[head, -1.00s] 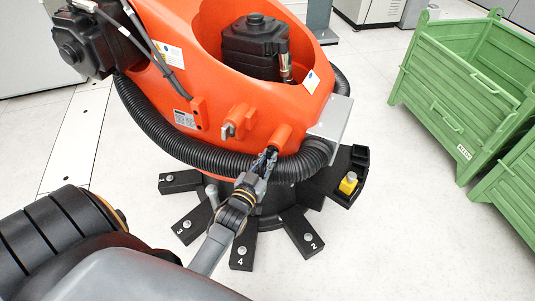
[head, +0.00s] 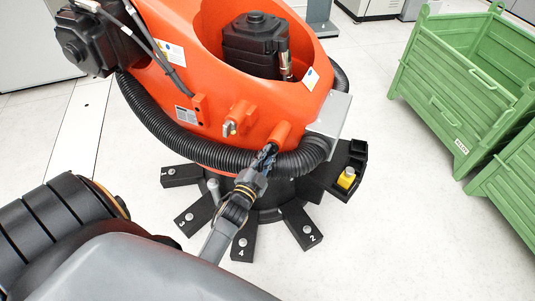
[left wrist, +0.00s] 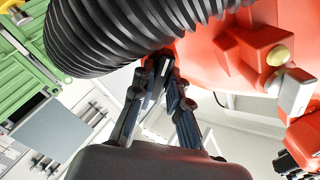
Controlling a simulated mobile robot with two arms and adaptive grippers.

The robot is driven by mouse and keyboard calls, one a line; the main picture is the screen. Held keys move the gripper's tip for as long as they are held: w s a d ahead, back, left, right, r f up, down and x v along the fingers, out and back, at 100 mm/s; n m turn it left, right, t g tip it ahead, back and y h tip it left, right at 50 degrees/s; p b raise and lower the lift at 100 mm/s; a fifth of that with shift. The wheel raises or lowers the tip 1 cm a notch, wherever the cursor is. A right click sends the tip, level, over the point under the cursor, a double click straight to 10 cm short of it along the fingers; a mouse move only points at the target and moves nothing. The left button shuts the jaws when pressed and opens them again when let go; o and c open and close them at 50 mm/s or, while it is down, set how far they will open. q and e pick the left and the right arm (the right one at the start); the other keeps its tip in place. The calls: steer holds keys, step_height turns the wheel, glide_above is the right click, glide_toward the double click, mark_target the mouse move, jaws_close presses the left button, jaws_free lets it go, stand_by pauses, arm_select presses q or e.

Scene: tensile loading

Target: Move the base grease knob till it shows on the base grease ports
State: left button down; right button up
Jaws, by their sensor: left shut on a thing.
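In the head view, a short orange cylinder (head: 281,135), which I take to be the base grease knob, sticks out of the orange robot body above the black hose. My left gripper (head: 268,155) reaches up to its lower end, in front of the hose, and is shut. In the left wrist view, the fingertips of my left gripper (left wrist: 163,68) come close together beside the hose and the red body; what lies between them is mostly hidden. I cannot make out the base grease ports with certainty. My right gripper is not in view.
A thick black corrugated hose (head: 190,148) curves around the orange body (head: 215,95). Black base feet with numbers (head: 242,240) spread over the floor. A yellow block (head: 346,178) sits on the base at right. A green crate (head: 440,100) stands further right, with clear floor between.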

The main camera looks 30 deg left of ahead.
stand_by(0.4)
arm_select(q)
steer(key=c, duration=1.3)
jaws_free()
